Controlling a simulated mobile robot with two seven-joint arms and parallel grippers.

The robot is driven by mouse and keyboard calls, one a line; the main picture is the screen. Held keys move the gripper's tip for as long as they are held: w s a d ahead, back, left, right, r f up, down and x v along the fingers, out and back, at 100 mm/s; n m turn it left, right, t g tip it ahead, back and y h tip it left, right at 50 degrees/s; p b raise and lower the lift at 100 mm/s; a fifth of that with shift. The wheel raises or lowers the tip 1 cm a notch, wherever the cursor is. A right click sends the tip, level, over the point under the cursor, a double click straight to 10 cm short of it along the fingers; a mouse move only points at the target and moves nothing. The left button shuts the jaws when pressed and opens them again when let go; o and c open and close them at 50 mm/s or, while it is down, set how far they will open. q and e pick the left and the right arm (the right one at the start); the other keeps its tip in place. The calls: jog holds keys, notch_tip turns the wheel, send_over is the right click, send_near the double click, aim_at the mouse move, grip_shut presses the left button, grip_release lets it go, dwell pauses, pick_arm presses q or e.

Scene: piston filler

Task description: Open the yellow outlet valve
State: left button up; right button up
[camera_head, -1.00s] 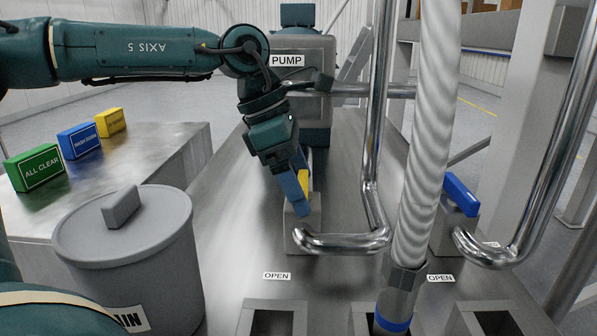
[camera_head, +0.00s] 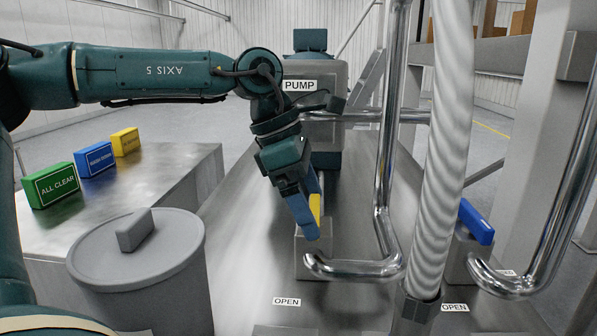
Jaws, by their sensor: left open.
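The yellow outlet valve handle (camera_head: 315,209) stands on a grey valve block (camera_head: 312,262), beside the bend of a steel pipe (camera_head: 355,269). My left gripper (camera_head: 308,212) points down at the handle with its blue fingers open. One finger is on the near left side of the handle and covers part of it; the other shows behind it. I cannot tell whether the fingers touch the handle. An OPEN label (camera_head: 287,301) lies on the table in front of the block. My right gripper is not in view.
A ribbed hose (camera_head: 443,160) and vertical steel pipes (camera_head: 391,120) stand right of the gripper. A blue valve handle (camera_head: 476,222) is farther right. The pump (camera_head: 322,84) stands behind. A grey lidded bin (camera_head: 140,255) and green, blue and yellow blocks (camera_head: 97,159) are at left.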

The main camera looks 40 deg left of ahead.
pick_arm(q)
jog(key=v, duration=1.2)
jog(key=shift+a+r, duration=0.15)
jog(key=shift+r, duration=0.15)
jog(key=shift+s, duration=0.15)
